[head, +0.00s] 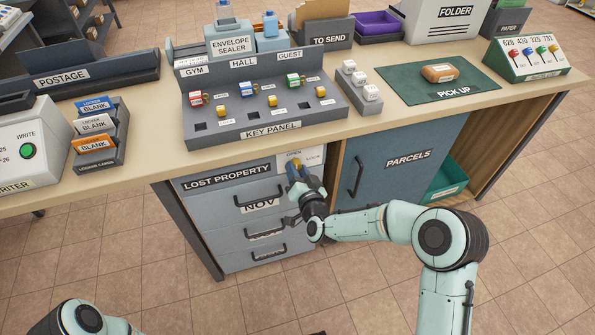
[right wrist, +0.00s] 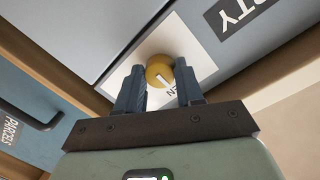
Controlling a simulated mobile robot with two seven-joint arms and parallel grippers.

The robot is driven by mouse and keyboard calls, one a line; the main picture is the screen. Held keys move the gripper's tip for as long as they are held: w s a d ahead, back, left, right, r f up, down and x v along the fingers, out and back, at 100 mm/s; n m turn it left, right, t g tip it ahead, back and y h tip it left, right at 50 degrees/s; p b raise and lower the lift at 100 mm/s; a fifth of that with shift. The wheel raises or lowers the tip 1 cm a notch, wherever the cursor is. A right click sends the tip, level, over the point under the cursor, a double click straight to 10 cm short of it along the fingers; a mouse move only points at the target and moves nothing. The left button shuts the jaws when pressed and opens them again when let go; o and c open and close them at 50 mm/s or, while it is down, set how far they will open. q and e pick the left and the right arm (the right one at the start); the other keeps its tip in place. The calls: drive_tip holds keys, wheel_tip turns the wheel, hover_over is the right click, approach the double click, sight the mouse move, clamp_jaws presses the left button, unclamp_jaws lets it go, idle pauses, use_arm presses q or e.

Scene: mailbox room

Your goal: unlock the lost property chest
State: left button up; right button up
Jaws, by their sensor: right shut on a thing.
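The lost property chest (head: 226,206) is a grey drawer unit under the counter, labelled LOST PROPERTY. Its drawers look closed. A yellow round knob (head: 297,164) sits on a white plate at its top right, with the words OPEN and LOCK above. In the right wrist view the knob (right wrist: 159,70) has a pale mark on its face; I cannot tell for certain which word it points to. My right gripper (head: 294,173) is shut on the knob, one finger on each side.
The blue PARCELS door (head: 385,165) with a dark handle is right of the chest. Above, the counter (head: 375,122) overhangs, bearing the key panel (head: 265,121), small white blocks and a green PICK UP mat (head: 470,84). The tiled floor in front is clear.

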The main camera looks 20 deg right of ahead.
drive_tip(key=o, duration=1)
drive_tip(key=shift+o, duration=0.2)
drive_tip(key=shift+s, duration=0.1)
use_arm(q)
drive_tip(key=shift+s+d+r+g+p, duration=0.2)
drive_tip(key=shift+s+d+r+p, duration=0.2)
drive_tip(key=shift+s, duration=0.2)
drive_tip(key=shift+s+d+r+g+p, duration=0.25)
drive_tip(key=shift+s+r+p, duration=0.2)
drive_tip(key=shift+s, duration=0.15)
use_arm(e)
drive_tip(key=s+r, duration=0.1)
drive_tip(key=s, duration=1.2)
drive_tip(key=shift+d+r, duration=0.25)
